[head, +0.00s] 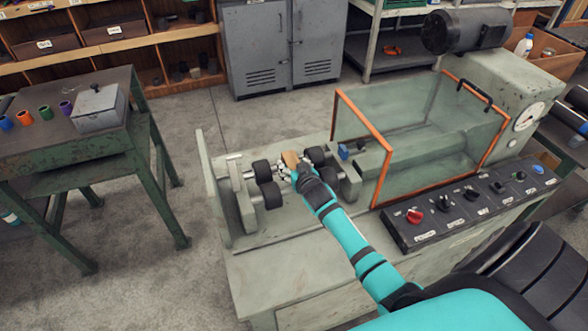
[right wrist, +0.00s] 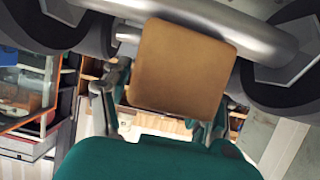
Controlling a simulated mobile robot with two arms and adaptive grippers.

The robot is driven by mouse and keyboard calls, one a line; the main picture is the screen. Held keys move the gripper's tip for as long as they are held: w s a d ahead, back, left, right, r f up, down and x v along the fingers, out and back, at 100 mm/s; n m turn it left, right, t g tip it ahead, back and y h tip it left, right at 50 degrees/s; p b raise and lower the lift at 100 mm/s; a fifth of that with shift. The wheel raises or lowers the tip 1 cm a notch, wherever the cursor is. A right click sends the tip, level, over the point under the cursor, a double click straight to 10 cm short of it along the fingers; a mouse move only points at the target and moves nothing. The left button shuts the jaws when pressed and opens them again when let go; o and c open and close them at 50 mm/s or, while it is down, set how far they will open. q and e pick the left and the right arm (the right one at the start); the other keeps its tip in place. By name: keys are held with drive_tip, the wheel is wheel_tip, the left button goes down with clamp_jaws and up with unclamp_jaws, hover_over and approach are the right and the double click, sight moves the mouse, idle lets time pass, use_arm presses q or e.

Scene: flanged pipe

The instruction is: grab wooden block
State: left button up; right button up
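The wooden block (head: 290,158) is a small tan piece at the metal pipe between the dark rollers of the grey machine. In the right wrist view the block (right wrist: 180,68) shows large, with its flat face toward the camera and its upper edge against the pipe (right wrist: 205,22). My right gripper (head: 285,173) is at the block in the head view. In the right wrist view its fingers (right wrist: 163,112) are spread apart; the left finger shows a gap to the block and the right one is partly hidden behind it. My left gripper is not in view.
Dark rollers (head: 266,171) flank the pipe closely. A glass guard with an orange frame (head: 362,136) and a control panel (head: 470,205) are to the right. A green workbench (head: 60,150) with a grey box (head: 98,108) stands at left, with open floor between.

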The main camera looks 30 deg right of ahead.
drive_tip(key=c, duration=1)
